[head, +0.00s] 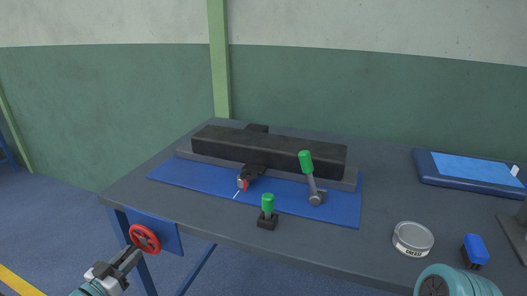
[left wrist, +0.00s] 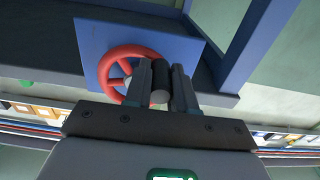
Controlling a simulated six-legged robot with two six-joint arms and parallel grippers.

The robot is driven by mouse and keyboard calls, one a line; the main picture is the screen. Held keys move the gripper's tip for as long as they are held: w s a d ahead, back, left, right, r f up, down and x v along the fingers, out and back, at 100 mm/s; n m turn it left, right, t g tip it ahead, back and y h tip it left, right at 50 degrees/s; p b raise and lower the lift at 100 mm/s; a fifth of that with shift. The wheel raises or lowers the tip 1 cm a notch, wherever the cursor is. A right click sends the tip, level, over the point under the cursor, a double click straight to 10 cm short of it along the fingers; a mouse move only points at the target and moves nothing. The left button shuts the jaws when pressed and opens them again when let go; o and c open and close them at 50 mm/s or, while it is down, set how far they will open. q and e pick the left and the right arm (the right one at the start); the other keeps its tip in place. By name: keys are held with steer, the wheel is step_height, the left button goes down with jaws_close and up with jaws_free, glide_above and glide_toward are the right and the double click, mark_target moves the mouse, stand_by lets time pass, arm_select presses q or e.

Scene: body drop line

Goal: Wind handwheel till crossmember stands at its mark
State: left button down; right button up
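The red handwheel (head: 145,238) is mounted on a blue plate below the table's front left edge. It also shows in the left wrist view (left wrist: 105,66). My left gripper (head: 128,260) is at the wheel; its fingers flank the dark knob (left wrist: 159,97) closely and look shut on it. A long black beam (head: 268,146), apparently the crossmember, lies over a grey bar on the blue mat (head: 335,208). A red-tipped pointer (head: 244,184) at its front is close to a white line (head: 238,194) on the mat. My right gripper is not in view.
On the table (head: 380,200) are a green-handled tool (head: 307,165), a green-knobbed block (head: 267,209), a round tin (head: 412,238), a blue-topped item (head: 475,250) and a blue tray (head: 470,172). Blue table legs stand beside the wheel plate.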

mark_target(152, 254)
arm_select(q)
steer(key=shift+s+d+f+b, duration=0.2)
steer(key=shift+d+f+b, duration=0.1)
steer(key=shift+d, duration=0.15)
steer(key=shift+s+d+f+b, duration=0.2)
steer(key=shift+d+b, duration=0.1)
steer(key=shift+d, duration=0.15)
steer(key=shift+s+d, duration=0.1)
steer(key=shift+d, duration=0.2)
steer(key=shift+s+d+r, duration=0.2)
steer(key=shift+s+d, duration=0.05)
steer(key=shift+d, duration=0.35)
steer(key=shift+s+d+r, duration=0.2)
steer(key=shift+s+d, duration=0.05)
steer(key=shift+d, duration=0.35)
